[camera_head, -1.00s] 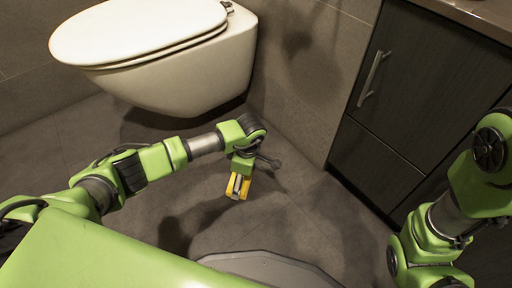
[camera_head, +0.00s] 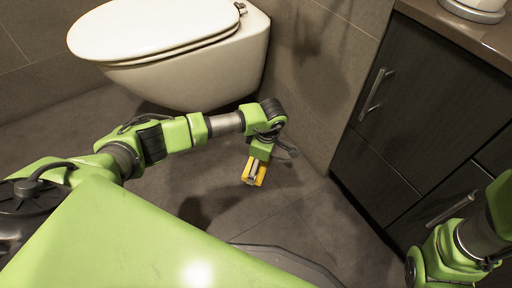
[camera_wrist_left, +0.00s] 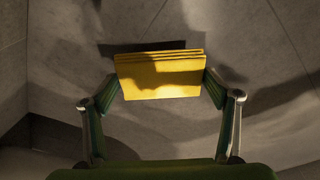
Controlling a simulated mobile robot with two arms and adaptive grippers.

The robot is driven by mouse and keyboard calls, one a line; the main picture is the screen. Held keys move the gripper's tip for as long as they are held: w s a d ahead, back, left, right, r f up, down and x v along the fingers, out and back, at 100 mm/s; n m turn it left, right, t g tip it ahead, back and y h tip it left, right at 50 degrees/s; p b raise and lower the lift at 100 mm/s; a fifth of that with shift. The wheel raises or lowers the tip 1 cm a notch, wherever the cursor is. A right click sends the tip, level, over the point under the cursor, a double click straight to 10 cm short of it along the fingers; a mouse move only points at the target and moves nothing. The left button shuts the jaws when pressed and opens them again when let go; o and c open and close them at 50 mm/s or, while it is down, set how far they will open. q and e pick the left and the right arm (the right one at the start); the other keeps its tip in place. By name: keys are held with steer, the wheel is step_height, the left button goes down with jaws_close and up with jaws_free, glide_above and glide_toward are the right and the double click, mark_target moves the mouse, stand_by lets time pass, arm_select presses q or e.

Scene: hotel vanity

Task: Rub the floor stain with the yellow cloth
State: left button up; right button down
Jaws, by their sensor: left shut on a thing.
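The yellow cloth (camera_head: 261,178) is folded into a flat layered pad and gripped by my left gripper (camera_head: 254,172). In the left wrist view the cloth (camera_wrist_left: 160,80) sits squarely between the two fingers, which press on its left and right ends. The gripper points down at the grey tiled floor (camera_head: 305,205). I cannot tell whether the cloth touches the floor. I cannot make out the floor stain for sure; dark patches on the floor look like shadows. My right arm shows at the right edge, but its gripper is out of view.
A white wall-hung toilet (camera_head: 180,60) is behind my left arm. A dark vanity cabinet (camera_head: 430,110) with metal handles stands at the right, under a brown counter (camera_head: 465,32). The tiled wall (camera_head: 320,75) is close behind the gripper. Open floor lies between toilet and cabinet.

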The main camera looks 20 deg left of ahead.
arm_select(q)
steer(key=shift+r+p, duration=1.5)
steer(key=shift+r, duration=0.75)
